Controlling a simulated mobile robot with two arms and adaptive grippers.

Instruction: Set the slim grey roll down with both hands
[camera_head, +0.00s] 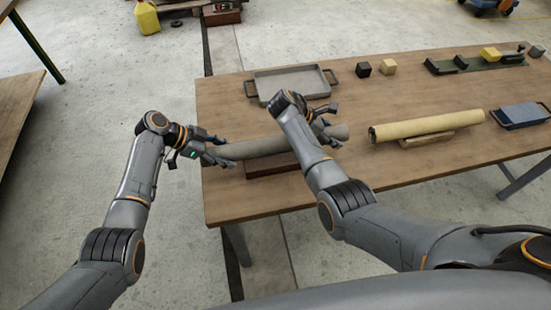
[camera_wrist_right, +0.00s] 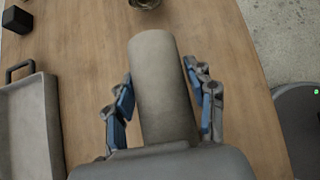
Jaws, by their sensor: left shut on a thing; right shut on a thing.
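The slim grey roll (camera_head: 255,148) lies level across the near left part of the table in the head view, above or on a dark reddish-brown block (camera_head: 272,165). I cannot tell whether it touches the block. My left gripper (camera_head: 222,152) is shut on the roll's left end, near the table's left edge. My right gripper (camera_head: 328,130) is shut on the roll near its right end, partly hidden by my right arm. In the right wrist view the roll (camera_wrist_right: 162,85) stands between the blue-padded fingers of the right gripper (camera_wrist_right: 160,105).
On the wooden table (camera_head: 235,200), a grey tray (camera_head: 290,82) stands behind the roll. A larger tan roll (camera_head: 425,126) rests on a wooden support (camera_head: 428,140) to the right. Small cubes, a green board and a blue-grey tray (camera_head: 522,115) lie further off. The front of the table is clear.

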